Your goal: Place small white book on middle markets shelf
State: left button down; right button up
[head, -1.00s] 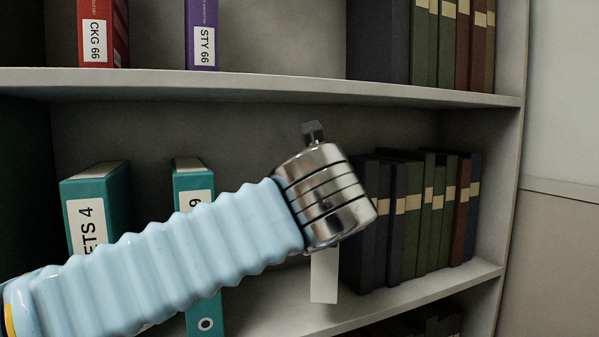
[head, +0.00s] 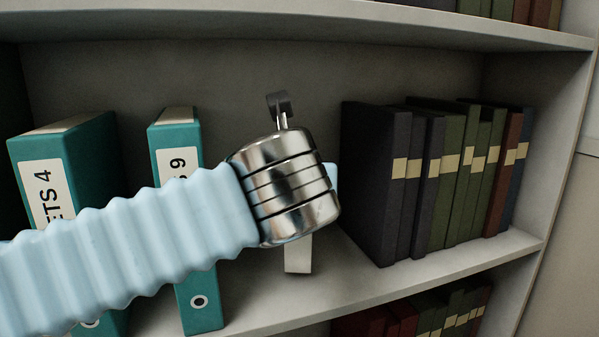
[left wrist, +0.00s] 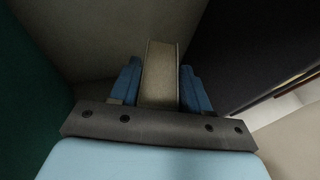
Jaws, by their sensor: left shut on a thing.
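The small white book (head: 298,257) shows as a narrow pale strip below my left wrist in the head view. In the left wrist view the pale book (left wrist: 159,72) stands between the blue fingers of my left gripper (left wrist: 158,88), which is shut on it. My arm hides most of the book in the head view. The gripper is inside the middle shelf (head: 400,292), in the gap between the teal binders and the dark books. I cannot tell whether the book touches the shelf board. My right gripper is not in view.
Teal binders (head: 62,170) and (head: 176,150) stand on the left, partly behind my arm. A row of dark books (head: 375,185) stands on the right. An upper board (head: 300,22) runs above, and more books (head: 440,315) show on the shelf below.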

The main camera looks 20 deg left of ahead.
pick_arm(q)
jog(key=shift+f, duration=0.45)
jog(key=shift+f+b, duration=0.55)
jog(key=shift+b, duration=0.1)
jog(key=shift+c, duration=2.3)
grip_release()
